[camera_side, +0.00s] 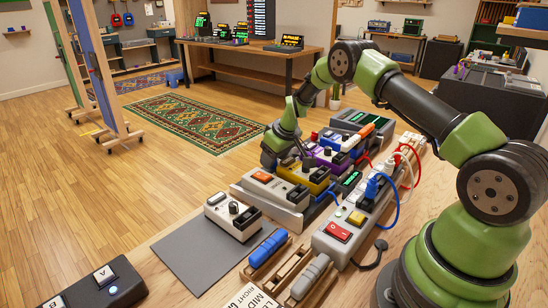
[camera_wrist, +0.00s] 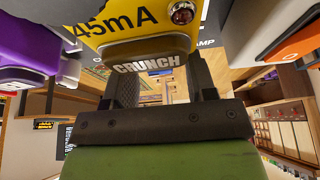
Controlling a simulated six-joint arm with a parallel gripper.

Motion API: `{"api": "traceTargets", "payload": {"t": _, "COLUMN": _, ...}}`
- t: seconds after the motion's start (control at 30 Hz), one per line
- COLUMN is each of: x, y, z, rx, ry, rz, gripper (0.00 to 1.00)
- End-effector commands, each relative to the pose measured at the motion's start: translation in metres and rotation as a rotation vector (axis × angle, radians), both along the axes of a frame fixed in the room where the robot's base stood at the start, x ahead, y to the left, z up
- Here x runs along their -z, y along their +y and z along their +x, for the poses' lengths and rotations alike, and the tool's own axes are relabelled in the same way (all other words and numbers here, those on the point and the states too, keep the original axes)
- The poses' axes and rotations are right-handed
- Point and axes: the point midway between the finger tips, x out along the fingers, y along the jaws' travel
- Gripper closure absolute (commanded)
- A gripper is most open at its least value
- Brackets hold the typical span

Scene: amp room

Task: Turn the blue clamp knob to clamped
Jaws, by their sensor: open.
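No clamp knob can be made out for certain in either view. A rounded blue handle (camera_side: 268,248) lies on a wooden rack at the front of the bench in the side view; I cannot tell whether it is the knob. My gripper (camera_side: 303,158) is low over the row of pedals, away from that handle. In the wrist view its two dark fingers (camera_wrist: 163,68) are apart, with the yellow CRUNCH pedal (camera_wrist: 125,22) just beyond and partly between them. I cannot tell whether they touch it. The yellow pedal (camera_side: 305,178) also shows in the side view.
A purple pedal (camera_side: 331,159) and a white pedal with an orange switch (camera_side: 272,186) flank the yellow one. A power strip (camera_side: 345,226) with red and blue cables lies right. A grey handle (camera_side: 311,276) lies in front.

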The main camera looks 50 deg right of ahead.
Motion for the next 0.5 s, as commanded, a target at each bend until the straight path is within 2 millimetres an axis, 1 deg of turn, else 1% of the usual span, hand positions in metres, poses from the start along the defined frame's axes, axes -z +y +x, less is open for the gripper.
{"api": "traceTargets", "payload": {"t": 0.1, "x": 0.0033, "y": 0.0002, "z": 0.0014, "rx": 0.0, "ry": 0.0, "rz": 0.0, "gripper": 0.48}}
{"api": "traceTargets", "payload": {"t": 0.3, "x": 0.0033, "y": 0.0001, "z": 0.0014, "rx": 0.0, "ry": 0.0, "rz": 0.0, "gripper": 0.48}}
{"api": "traceTargets", "payload": {"t": 0.33, "x": 0.0032, "y": 0.0001, "z": 0.0013, "rx": 0.0, "ry": 0.0, "rz": 0.0, "gripper": 0.51}}
{"api": "traceTargets", "payload": {"t": 0.37, "x": 0.0032, "y": 0.0001, "z": 0.0013, "rx": 0.0, "ry": 0.0, "rz": 0.0, "gripper": 0.58}}
{"api": "traceTargets", "payload": {"t": 0.4, "x": 0.0032, "y": 0.0001, "z": 0.0013, "rx": 0.0, "ry": 0.0, "rz": 0.0, "gripper": 0.67}}
{"api": "traceTargets", "payload": {"t": 0.47, "x": 0.0031, "y": 0.0001, "z": 0.0013, "rx": 0.0, "ry": 0.0, "rz": 0.0, "gripper": 0.81}}
{"api": "traceTargets", "payload": {"t": 0.5, "x": 0.0031, "y": 0.0001, "z": 0.0013, "rx": 0.0, "ry": 0.0, "rz": 0.0, "gripper": 0.9}}
